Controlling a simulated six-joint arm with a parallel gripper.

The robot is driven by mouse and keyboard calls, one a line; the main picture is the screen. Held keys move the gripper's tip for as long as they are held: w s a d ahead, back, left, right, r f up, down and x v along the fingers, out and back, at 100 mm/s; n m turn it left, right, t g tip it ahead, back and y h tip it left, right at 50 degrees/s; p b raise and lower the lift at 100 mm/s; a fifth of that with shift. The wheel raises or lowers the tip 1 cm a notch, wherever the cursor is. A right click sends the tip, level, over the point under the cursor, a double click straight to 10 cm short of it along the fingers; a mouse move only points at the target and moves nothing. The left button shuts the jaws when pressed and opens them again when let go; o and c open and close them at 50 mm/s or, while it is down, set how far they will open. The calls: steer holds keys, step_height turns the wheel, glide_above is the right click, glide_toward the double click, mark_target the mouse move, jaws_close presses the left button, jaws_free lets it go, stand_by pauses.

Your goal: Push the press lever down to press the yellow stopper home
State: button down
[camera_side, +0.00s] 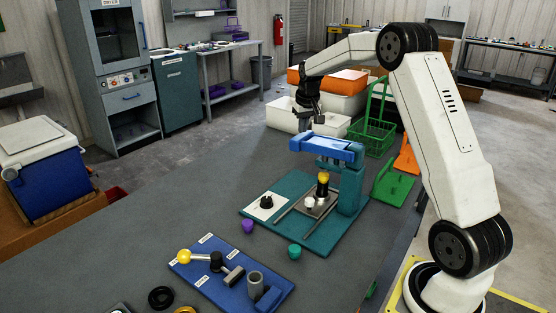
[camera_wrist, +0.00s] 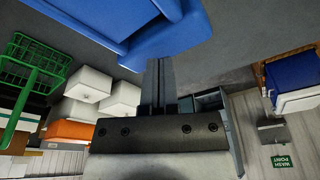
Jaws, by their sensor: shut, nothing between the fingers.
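The press (camera_side: 350,185) stands on a teal base plate (camera_side: 318,238) in the side view. Its blue lever (camera_side: 325,148) lies across the top, and it also fills the top of the wrist view (camera_wrist: 120,22). Below the lever, the yellow stopper (camera_side: 323,178) sits on top of a dark vial (camera_side: 322,189). How deep the stopper is seated cannot be told. My gripper (camera_side: 319,121) is shut and empty, just above and behind the lever. In the wrist view my fingers (camera_wrist: 160,66) are together, with the tips close to the blue lever; contact cannot be made out.
A small white piece (camera_side: 309,202) sits beside the vial. A white card with a black part (camera_side: 266,202) lies at the left. Purple (camera_side: 248,226) and teal (camera_side: 294,251) pieces stand nearby. A blue tool board (camera_side: 215,268) lies in front. A green basket (camera_side: 373,135) and bins stand behind.

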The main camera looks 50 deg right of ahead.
mark_target(304, 137)
steer(key=shift+f, duration=1.35)
steer(key=shift+s+f, duration=0.15)
steer(key=shift+f, duration=0.45)
steer(key=shift+s+f, duration=0.15)
steer(key=shift+f, duration=0.4)
steer(key=shift+r, duration=0.2)
stand_by(0.6)
step_height(304, 137, up, 13)
stand_by(1.9)
steer(key=shift+f, duration=0.1)
steer(key=shift+a, duration=0.1)
steer(key=s+a+f+n, duration=0.1)
steer(key=s+a+f, duration=0.3)
steer(key=a, duration=0.4)
steer(key=s+a+f+n, duration=0.2)
steer(key=s+a+f, duration=0.15)
steer(key=a, duration=0.45)
steer(key=s+a+f+n, duration=0.1)
steer(key=s+a+f, duration=0.2)
steer(key=a+f, duration=0.35)
steer(key=s+a+f+n+y, duration=0.1)
steer(key=s+a+f+n, duration=0.1)
steer(key=s+a, duration=0.5)
steer(key=shift+s+f+t, duration=0.15)
steer(key=shift+s+t, duration=0.15)
steer(key=shift+s, duration=0.7)
